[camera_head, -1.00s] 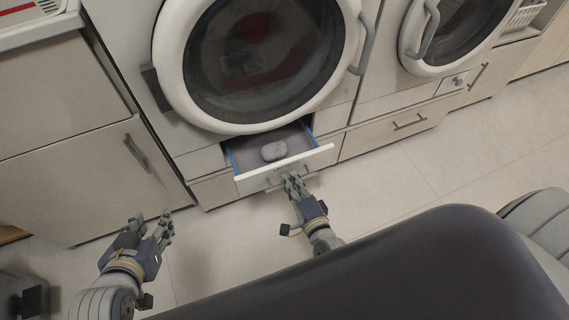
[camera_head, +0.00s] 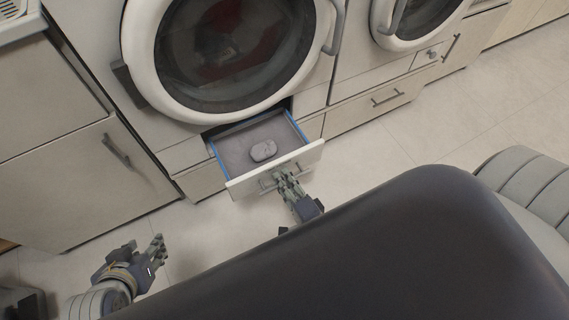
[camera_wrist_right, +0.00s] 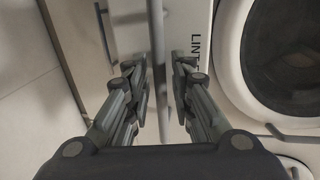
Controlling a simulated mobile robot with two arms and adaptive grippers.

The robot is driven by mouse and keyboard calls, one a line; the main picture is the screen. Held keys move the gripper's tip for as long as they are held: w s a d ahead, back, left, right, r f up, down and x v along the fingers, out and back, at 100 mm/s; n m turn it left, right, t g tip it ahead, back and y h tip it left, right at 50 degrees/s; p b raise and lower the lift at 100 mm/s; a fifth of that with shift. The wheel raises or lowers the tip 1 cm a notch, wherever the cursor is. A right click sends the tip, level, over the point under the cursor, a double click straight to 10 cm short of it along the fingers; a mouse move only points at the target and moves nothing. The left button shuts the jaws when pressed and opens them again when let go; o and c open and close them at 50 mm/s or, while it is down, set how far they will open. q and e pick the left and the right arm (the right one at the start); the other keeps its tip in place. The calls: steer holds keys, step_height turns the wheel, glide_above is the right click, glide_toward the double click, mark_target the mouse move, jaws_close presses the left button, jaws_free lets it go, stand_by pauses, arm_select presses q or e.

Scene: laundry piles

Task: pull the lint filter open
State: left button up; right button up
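The lint filter is a shallow drawer with a white front (camera_head: 303,157) and blue edges, under the left round-door machine. It stands well out of its slot, and a grey lump (camera_head: 263,150) lies inside. Its front also shows in the right wrist view, with the letters "LINT" (camera_wrist_right: 194,45) partly hidden. My right gripper (camera_head: 279,177) is at the drawer's bar handle (camera_wrist_right: 158,55). My left gripper (camera_head: 146,246) is open and empty, low at the left, apart from the drawer.
A cabinet (camera_head: 80,180) stands left of the machine. A closed drawer with a handle (camera_head: 388,96) is to the right, under the second machine (camera_head: 412,20). The pale floor (camera_head: 480,115) is clear. My dark body covers the lower right.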

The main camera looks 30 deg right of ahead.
stand_by(0.3)
steer(key=s+r, duration=0.2)
steer(key=s, duration=0.9)
steer(key=shift+s+d+r, duration=0.2)
steer(key=shift+s, duration=0.2)
